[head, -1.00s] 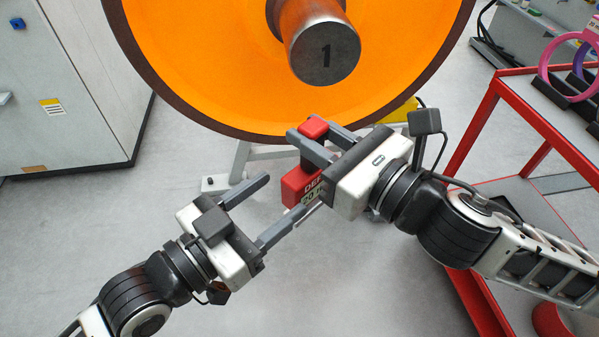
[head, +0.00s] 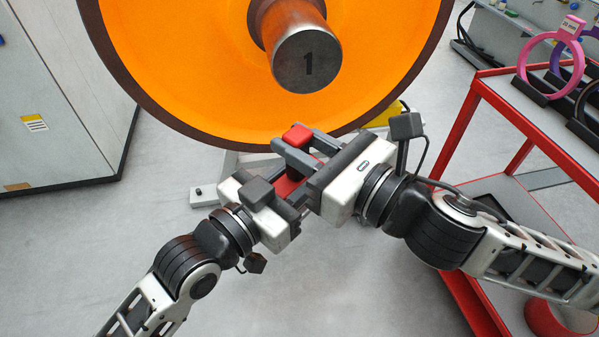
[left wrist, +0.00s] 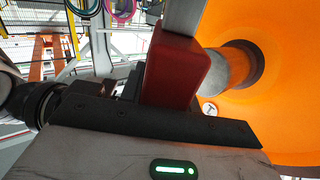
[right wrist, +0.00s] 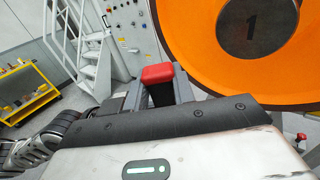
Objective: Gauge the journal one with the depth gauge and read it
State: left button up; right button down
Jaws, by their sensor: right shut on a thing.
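The journal one (head: 308,58) is a grey steel shaft end marked "1", standing out of the orange wheel (head: 190,70). My right gripper (head: 298,150) is shut on the red depth gauge (head: 297,136), below the journal and apart from it. The gauge's red top shows between the fingers in the right wrist view (right wrist: 158,73). My left gripper (head: 290,190) is at the gauge's lower part. A large red block of the gauge stands just ahead of it in the left wrist view (left wrist: 175,70). The left fingers are mostly hidden, so their opening and contact are unclear. The gauge's reading is hidden.
A red-framed cart (head: 480,110) stands at the right, with a pink ring gauge (head: 553,60) in a holder on top. A grey cabinet (head: 60,110) stands at the left. Bare floor (head: 90,240) lies at the lower left.

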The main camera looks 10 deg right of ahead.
pick_arm(q)
jog(key=shift+s, duration=0.1)
grip_shut()
pick_arm(e)
jog(key=shift+r, duration=0.1)
pick_arm(q)
jog(key=shift+r, duration=0.1)
pick_arm(e)
jog(key=c, duration=1.1)
grip_release()
